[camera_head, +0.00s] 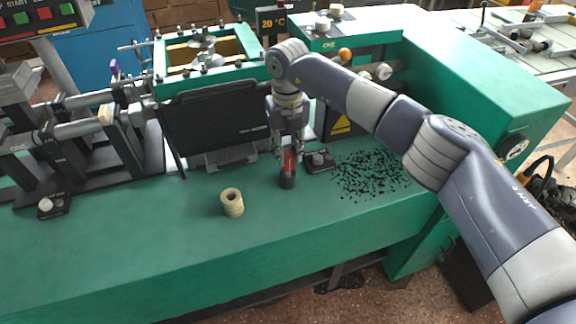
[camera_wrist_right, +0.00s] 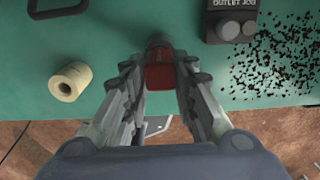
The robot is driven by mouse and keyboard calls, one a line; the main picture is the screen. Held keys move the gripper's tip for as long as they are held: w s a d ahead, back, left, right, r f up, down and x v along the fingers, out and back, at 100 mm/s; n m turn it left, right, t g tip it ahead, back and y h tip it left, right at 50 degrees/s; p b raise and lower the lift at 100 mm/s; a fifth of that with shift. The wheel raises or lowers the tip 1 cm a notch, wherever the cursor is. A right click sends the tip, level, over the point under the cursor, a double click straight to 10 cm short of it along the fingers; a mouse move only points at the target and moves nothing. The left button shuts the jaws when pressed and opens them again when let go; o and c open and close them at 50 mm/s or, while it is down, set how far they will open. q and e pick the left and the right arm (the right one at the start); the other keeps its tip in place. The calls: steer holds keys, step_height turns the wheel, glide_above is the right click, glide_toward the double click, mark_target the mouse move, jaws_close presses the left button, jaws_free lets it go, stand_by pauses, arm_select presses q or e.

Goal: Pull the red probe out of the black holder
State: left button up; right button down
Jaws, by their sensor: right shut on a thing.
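The red probe (camera_head: 289,160) stands upright on the green bench, in or just above the black holder (camera_head: 287,181). I cannot tell how deep it sits. My right gripper (camera_head: 288,155) points down from above and is shut on the red probe. In the right wrist view, the red probe (camera_wrist_right: 159,74) lies between the two fingers of the gripper (camera_wrist_right: 160,82), with the dark holder (camera_wrist_right: 158,42) beyond it. My left gripper is not in view.
A cream paper roll (camera_head: 232,203) stands on the bench left of the holder. A small black outlet jog box (camera_head: 319,161) is close on the right, with scattered black bits (camera_head: 372,174) beyond. A black panel (camera_head: 215,125) stands behind. The front bench top is clear.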

steer(key=shift+r+p, duration=0.95)
steer(key=shift+r, duration=0.9)
steer(key=shift+r+p, duration=0.75)
steer(key=shift+r, duration=0.75)
